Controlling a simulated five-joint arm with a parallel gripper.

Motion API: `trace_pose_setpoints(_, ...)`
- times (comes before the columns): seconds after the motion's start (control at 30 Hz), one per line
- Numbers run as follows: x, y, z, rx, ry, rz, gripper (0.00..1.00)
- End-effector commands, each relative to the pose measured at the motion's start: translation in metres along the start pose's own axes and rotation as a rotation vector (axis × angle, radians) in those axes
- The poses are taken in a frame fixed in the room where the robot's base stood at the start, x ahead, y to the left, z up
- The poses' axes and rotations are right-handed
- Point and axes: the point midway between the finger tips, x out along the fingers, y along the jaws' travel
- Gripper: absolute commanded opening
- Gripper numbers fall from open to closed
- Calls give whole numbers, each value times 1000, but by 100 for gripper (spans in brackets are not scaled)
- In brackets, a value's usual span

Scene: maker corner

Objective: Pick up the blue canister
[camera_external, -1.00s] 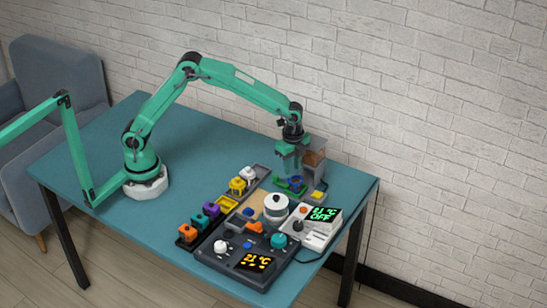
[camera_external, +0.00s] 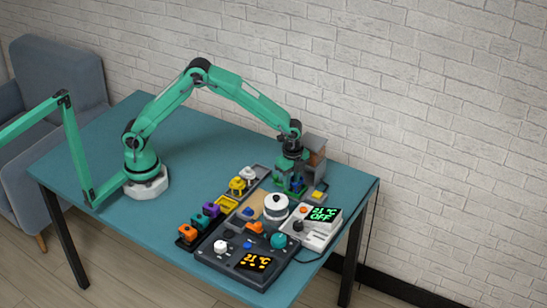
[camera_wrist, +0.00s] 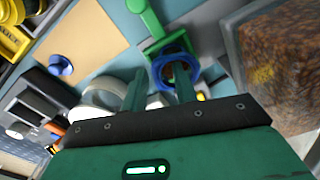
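The blue canister (camera_external: 297,184) stands at the far right of the table by a grey-and-brown unit; my gripper partly covers it. In the wrist view it shows as a round blue rim (camera_wrist: 165,62) beside a green flat piece (camera_wrist: 152,27). My gripper (camera_external: 291,186) points down at it, low over the table. In the wrist view my two green fingers (camera_wrist: 158,77) are apart, with no object clearly held between them. The right finger overlaps the blue rim; whether it touches it or is inside it, I cannot tell.
The grey-and-brown unit (camera_external: 313,155) stands close behind my gripper. A white pot (camera_external: 276,207), a white device with a green display (camera_external: 318,228) and a dark control panel (camera_external: 230,255) lie nearer. Colored blocks line the left side.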

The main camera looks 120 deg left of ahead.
Motion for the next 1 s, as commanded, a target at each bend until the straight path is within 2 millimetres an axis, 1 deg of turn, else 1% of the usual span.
trace_pose_setpoints(0.03,7,0,0,0,-3,3,29)
trace_pose_setpoints(0.2,17,0,0,0,-1,1,29)
trace_pose_setpoints(0.7,17,0,0,0,0,0,29)
trace_pose_setpoints(0.73,17,0,0,0,0,0,25)
trace_pose_setpoints(0.8,17,0,0,0,0,0,11)
trace_pose_setpoints(0.87,17,0,0,0,0,0,0)
trace_pose_setpoints(1.0,17,0,0,0,0,0,0)
